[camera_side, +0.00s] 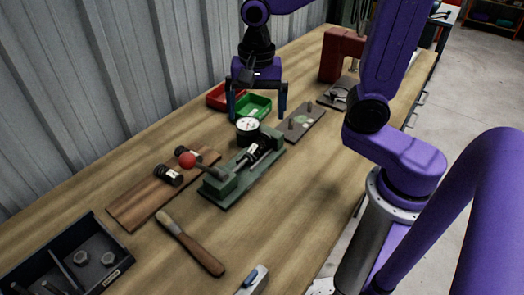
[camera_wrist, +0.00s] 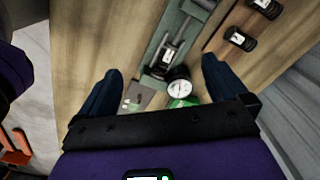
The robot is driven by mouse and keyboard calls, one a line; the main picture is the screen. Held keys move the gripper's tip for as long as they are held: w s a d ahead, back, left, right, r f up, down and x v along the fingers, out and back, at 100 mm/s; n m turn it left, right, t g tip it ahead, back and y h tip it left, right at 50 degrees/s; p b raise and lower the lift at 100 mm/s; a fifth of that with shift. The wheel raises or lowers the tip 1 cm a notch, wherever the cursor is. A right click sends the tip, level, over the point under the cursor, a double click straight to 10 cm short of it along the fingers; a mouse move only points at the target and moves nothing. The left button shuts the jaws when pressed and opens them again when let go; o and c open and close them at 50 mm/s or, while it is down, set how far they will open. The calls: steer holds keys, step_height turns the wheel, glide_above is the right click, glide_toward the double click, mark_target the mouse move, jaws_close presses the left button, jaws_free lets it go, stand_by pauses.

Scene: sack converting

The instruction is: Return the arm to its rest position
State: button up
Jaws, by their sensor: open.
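My gripper (camera_side: 257,103) is purple with dark blue fingers. In the side view it points down over the far half of the bench, around the green and red bins. Its two fingers stand wide apart with nothing between them. In the wrist view my gripper (camera_wrist: 160,88) is also open. The dial gauge (camera_wrist: 179,88) of the green fixture shows between the fingers, below them. Whether the fingertips touch the bins cannot be told.
The green fixture (camera_side: 232,179) holds a dark cylinder. A wooden board (camera_side: 135,205) carries black labelled cylinders. A grey plate (camera_side: 306,121), red press (camera_side: 340,52), green bin (camera_side: 259,104), red bin (camera_side: 216,97), brush (camera_side: 190,243) and dark tray (camera_side: 30,268) stand on the bench.

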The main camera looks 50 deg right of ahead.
steer(key=s+d+f+n, duration=0.2)
steer(key=s+d+n, duration=0.1)
steer(key=s+n, duration=1.4)
steer(key=shift+f+n, duration=0.2)
steer(key=shift+n, duration=2.9)
